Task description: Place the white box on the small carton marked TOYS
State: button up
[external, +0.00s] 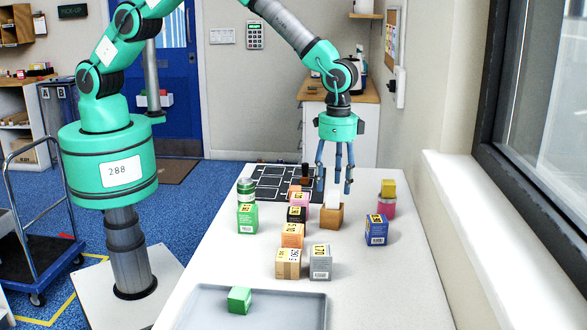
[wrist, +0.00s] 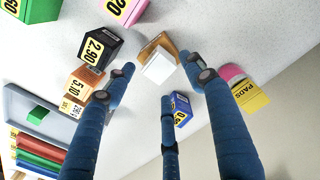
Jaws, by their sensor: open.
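The white box (external: 333,197) sits on top of a small brown carton (external: 331,217) on the table. In the wrist view the white box (wrist: 160,67) shows between my fingertips, with the brown carton (wrist: 152,47) behind it. My gripper (external: 335,185) is open and points down just above the white box, its three blue fingers spread; the wrist view shows it too (wrist: 160,82). Whether any finger touches the box I cannot tell. I cannot read the word TOYS on any carton, so I cannot tell which one carries it.
A row of price-marked cartons (external: 292,236) stands left of the brown carton. A grey tray (external: 215,305) holds a green cube (external: 239,300). The right front table is clear.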

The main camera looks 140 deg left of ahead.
aim_at(334, 193)
notch_tip(334, 193, up, 8)
dwell(0.4)
jog(key=shift+f, duration=0.1)
dwell(0.5)
jog(key=s+d+r+m+t, duration=0.1)
jog(key=s+d+r, duration=0.4)
jog(key=d+r, duration=0.35)
jog(key=s+d+r+m+t, duration=0.1)
jog(key=s+d+r, duration=0.3)
jog(key=d+r, duration=0.5)
jog(key=s+d+r+m+t, duration=0.1)
jog(key=s+d+r, duration=0.5)
jog(key=r, duration=0.4)
jog(key=s+d+r+m+t, duration=0.1)
jog(key=s+d+r, duration=0.2)
jog(key=s+d, duration=0.25)
jog(key=s+d+r+m, duration=0.1)
jog(key=s+d+r, duration=0.2)
jog(key=s+d, duration=0.3)
jog(key=s+d+f+m, duration=0.1)
jog(key=s+d, duration=0.2)
jog(key=s, duration=0.5)
jog(key=s+d+f+m+t, duration=0.1)
jog(key=s+d, duration=0.2)
jog(key=s, duration=0.6)
jog(key=shift+s+d+f+t, duration=0.15)
jog(key=shift+s+f+t, duration=0.05)
jog(key=shift+f+t, duration=0.15)
